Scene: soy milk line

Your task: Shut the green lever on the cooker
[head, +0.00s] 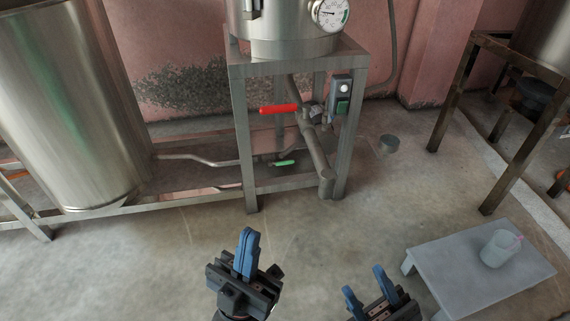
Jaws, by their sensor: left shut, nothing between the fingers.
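The green lever (284,163) sits low inside the frame of the cooker (296,45), on a pipe near the floor. A red lever (279,109) sits higher on the same piping and points left. My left gripper (249,232) is shut and empty, with its blue fingers together, in front of the cooker frame and below the green lever in the picture. My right gripper (364,283) is at the bottom edge, its blue fingers apart and nothing between them. Both grippers are apart from the levers.
A large steel tank (65,105) stands at the left, joined by a pipe (200,159) to the cooker. The cooker's metal legs (246,150) flank the levers. A low grey table (465,275) with a cup (498,249) stands at the lower right. The floor before the cooker is clear.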

